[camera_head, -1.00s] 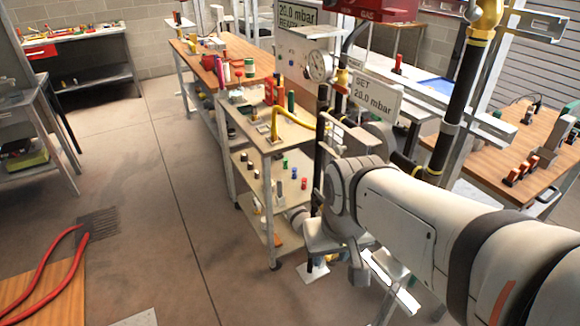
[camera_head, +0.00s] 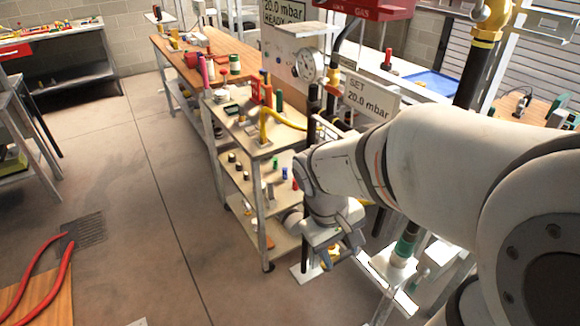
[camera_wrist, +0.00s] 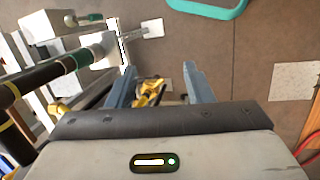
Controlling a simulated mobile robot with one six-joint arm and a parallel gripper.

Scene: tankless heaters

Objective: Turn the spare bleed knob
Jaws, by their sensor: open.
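My gripper (camera_wrist: 162,82) is open in the wrist view, its two blue-grey fingers apart. A small yellow and black part (camera_wrist: 150,92) shows between the fingers, nearer the left one. I cannot tell whether it is the spare bleed knob or whether it touches a finger. In the head view my gripper (camera_head: 340,254) hangs low at the end of my arm, right of the shelf cart. My wrist and gripper cover most of what is below them there. No knob can be told for certain in either view.
A shelf cart (camera_head: 265,152) with small items stands left of my arm. Dark and yellow pipes (camera_wrist: 40,74) with white blocks run at the left of the wrist view. A gauge (camera_head: 309,66) and a "SET 20.0 mbar" sign (camera_head: 371,97) stand behind. Open floor (camera_head: 110,170) lies left.

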